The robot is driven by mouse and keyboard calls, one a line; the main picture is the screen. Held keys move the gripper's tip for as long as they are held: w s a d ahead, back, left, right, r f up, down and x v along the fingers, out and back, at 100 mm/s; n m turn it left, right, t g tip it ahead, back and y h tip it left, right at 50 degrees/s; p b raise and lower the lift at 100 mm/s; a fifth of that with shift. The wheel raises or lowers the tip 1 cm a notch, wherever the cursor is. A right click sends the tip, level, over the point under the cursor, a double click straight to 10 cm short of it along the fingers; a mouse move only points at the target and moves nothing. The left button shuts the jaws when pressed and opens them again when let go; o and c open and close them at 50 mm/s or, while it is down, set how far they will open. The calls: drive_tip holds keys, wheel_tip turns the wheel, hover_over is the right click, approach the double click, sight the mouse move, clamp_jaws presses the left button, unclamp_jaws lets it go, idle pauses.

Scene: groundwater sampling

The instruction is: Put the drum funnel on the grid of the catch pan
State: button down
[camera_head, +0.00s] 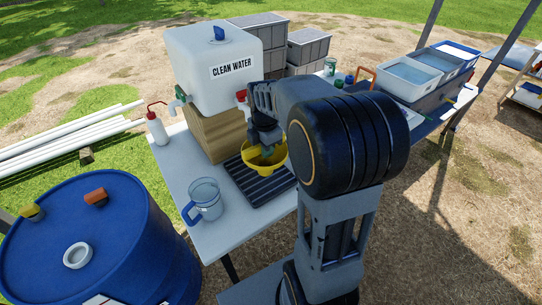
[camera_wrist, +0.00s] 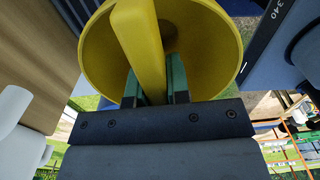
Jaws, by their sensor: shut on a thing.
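The yellow drum funnel (camera_head: 268,160) is at my gripper (camera_head: 262,146), over or on the dark slatted grid of the catch pan (camera_head: 262,190). In the wrist view, the two green-lined fingers of my gripper (camera_wrist: 155,88) are shut on a thick yellow part of the funnel (camera_wrist: 205,45), with its wide bowl behind. My arm hides the pan's right part in the head view. I cannot tell whether the funnel touches the grid.
A clean water tank (camera_head: 205,70) on a wooden block (camera_head: 213,135) stands behind the pan. A clear blue-handled jug (camera_head: 206,198) stands at the pan's left. A blue drum (camera_head: 130,240) is at front left. Tubs (camera_head: 408,75) sit at back right.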

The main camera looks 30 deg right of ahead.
drive_tip(key=w+d+f, duration=0.4)
drive_tip(key=f, duration=0.5)
drive_tip(key=shift+d+f+p, duration=0.25)
drive_tip(key=shift+d+p, duration=0.1)
drive_tip(key=shift+d, duration=0.05)
drive_tip(key=shift+f, duration=0.2)
drive_tip(key=c, duration=1.1)
unclamp_jaws()
